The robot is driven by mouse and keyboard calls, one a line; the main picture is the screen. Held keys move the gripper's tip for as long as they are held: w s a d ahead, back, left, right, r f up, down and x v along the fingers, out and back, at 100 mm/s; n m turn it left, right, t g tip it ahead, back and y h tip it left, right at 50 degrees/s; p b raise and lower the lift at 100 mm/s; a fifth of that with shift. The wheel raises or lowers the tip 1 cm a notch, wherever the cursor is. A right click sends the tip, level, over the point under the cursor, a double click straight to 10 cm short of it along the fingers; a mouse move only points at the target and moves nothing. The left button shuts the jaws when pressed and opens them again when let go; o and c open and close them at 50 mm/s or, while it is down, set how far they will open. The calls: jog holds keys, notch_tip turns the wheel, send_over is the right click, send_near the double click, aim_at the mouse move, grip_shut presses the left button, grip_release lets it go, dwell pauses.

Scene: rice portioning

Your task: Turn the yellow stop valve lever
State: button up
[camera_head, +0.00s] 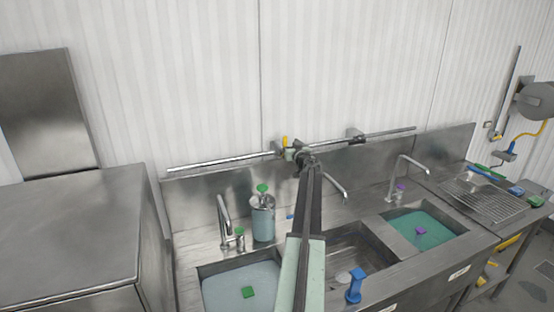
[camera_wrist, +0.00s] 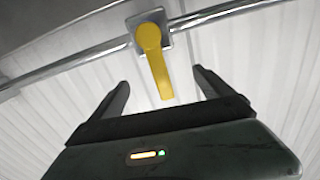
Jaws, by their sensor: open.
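The yellow stop valve lever (camera_wrist: 157,65) sits on a square grey valve body on a metal pipe (camera_wrist: 70,60) in the wrist view. The lever hangs away from the pipe, and its free end lies between and just beyond the tips of my gripper (camera_wrist: 160,88). My gripper is open, one finger on each side of the lever, with no clear contact. In the head view the lever is a small yellow piece (camera_head: 285,141) on the wall pipe (camera_head: 220,161). My arm reaches up to it and partly hides the valve; my gripper (camera_head: 296,155) is small there.
Below the pipe is a steel sink unit with several basins, including one with teal water (camera_head: 410,240). A soap dispenser (camera_head: 263,215) and a faucet (camera_head: 224,220) stand left of my arm. A blue-handled item (camera_head: 355,285) stands at the front. A steel cabinet (camera_head: 70,235) is at left.

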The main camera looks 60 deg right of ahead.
jog(key=v, duration=0.6)
jog(key=shift+s+a, duration=0.15)
dwell(0.3)
